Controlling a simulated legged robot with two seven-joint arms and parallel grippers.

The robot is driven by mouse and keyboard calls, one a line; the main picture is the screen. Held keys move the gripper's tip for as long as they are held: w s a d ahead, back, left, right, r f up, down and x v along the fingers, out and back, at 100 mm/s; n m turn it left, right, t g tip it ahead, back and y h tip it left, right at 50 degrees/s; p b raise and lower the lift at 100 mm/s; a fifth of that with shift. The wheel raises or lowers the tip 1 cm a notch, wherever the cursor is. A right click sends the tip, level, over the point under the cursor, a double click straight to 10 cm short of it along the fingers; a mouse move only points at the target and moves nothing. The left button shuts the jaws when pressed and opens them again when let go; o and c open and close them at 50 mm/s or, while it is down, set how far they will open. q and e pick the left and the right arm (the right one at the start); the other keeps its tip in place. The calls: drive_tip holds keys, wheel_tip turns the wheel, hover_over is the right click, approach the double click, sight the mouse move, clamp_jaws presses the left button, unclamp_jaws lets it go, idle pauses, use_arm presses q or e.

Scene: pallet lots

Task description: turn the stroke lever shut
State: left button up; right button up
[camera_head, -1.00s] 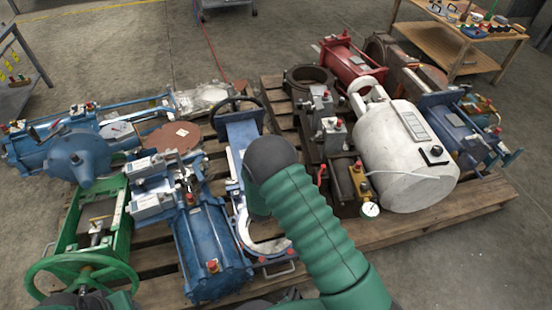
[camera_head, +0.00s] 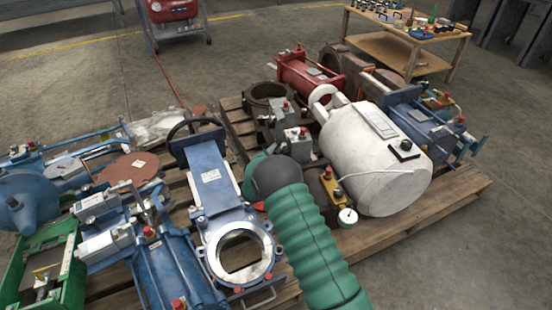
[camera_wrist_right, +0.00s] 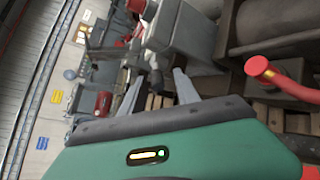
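A red bent lever with a yellow band (camera_wrist_right: 270,76) shows at the right of the right wrist view; I take it for the stroke lever. My right gripper (camera_wrist_right: 157,90) has its two grey fingers spread, with nothing gripped between them. The lever is apart from the fingers, to their right. In the head view my right arm and dark wrist cover the space between the blue gate valve (camera_head: 212,180) and the white cylinder (camera_head: 375,155). The fingers and lever cannot be made out there. My left gripper is out of view.
A grey box with a red button (camera_wrist_right: 185,30) stands beyond the fingers. A yellow block (camera_head: 332,186) with a gauge (camera_head: 347,217) sits right of my wrist. A red cylinder (camera_head: 308,75) lies behind. Open floor surrounds the crowded pallets (camera_head: 440,208).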

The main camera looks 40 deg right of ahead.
drive_tip(key=shift+a+r, duration=0.1)
drive_tip(key=shift+r, duration=0.05)
clamp_jaws()
idle(0.4)
drive_tip(key=shift+w+a+m+g+h, duration=0.1)
drive_tip(key=shift+w+m+g+h, duration=0.25)
drive_tip(key=shift+m+g, duration=0.3)
drive_tip(key=shift+w+m+g+h+b, duration=0.25)
drive_tip(key=shift+w+m+g+b, duration=0.1)
drive_tip(key=shift+m+g+b, duration=0.55)
drive_tip(key=shift+w+m+g+h+b, duration=0.3)
drive_tip(key=shift+m+g+b, duration=0.4)
drive_tip(key=shift+g, duration=0.45)
drive_tip(key=shift+w+m+g+h+b, duration=0.2)
drive_tip(key=shift+w+m+g+b, duration=0.2)
drive_tip(key=shift+m+g+b, duration=0.4)
